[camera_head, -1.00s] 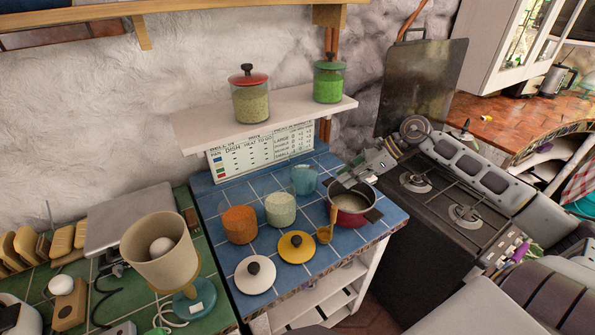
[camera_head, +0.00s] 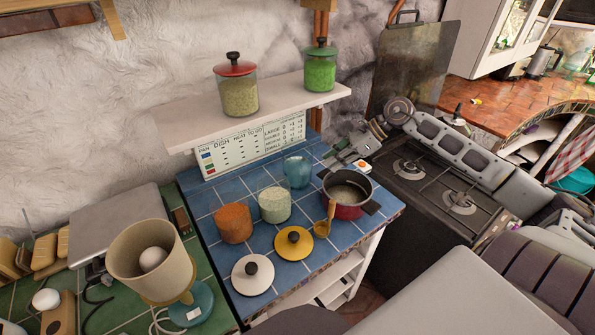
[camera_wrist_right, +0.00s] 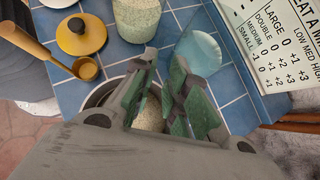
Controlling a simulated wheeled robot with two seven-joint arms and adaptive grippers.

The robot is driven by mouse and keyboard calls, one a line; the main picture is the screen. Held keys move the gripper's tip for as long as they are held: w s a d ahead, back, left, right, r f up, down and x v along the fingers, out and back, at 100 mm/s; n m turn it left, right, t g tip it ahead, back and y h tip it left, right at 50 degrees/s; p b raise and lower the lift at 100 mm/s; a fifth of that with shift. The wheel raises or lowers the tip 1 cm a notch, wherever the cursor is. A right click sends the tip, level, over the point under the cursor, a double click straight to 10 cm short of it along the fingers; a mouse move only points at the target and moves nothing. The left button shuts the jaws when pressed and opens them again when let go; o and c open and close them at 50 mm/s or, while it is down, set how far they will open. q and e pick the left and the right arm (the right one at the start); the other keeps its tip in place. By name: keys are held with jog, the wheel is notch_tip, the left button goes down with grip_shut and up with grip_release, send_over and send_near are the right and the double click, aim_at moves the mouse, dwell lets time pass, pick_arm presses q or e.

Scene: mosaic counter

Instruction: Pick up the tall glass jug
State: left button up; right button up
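A clear, bluish empty glass vessel (camera_head: 297,171) stands upright at the back of the blue-tiled counter, beside the red pot. No handle or spout shows on it, so I cannot tell whether it is a jug. It also shows in the right wrist view (camera_wrist_right: 203,50), just beyond one finger and partly covered by it. My right gripper (camera_head: 332,156) is near the pot's far rim, to the right of the glass. In the right wrist view its fingers (camera_wrist_right: 164,70) are apart with nothing held between them. My left gripper is not in view.
A red pot (camera_head: 347,207) with a ladle (camera_head: 326,222) stands right of the glass. Filled jars with orange (camera_head: 233,223) and pale (camera_head: 274,204) contents stand left. Two lids lie in front. A shelf (camera_head: 180,118) with two lidded jars overhangs the back. The stove (camera_head: 440,190) is right.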

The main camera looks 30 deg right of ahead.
send_near(302, 190)
jog(key=shift+w+a+f+p, duration=0.15)
jog(key=shift+w+a+p, duration=0.25)
jog(key=shift+w+a, duration=0.85)
jog(key=shift+a+f, duration=0.1)
jog(key=shift+f, duration=0.05)
jog(key=shift+p+x, duration=0.55)
jog(key=shift+x, duration=1.9)
jog(key=shift+s, duration=0.1)
jog(key=shift+c, duration=0.5)
grip_shut()
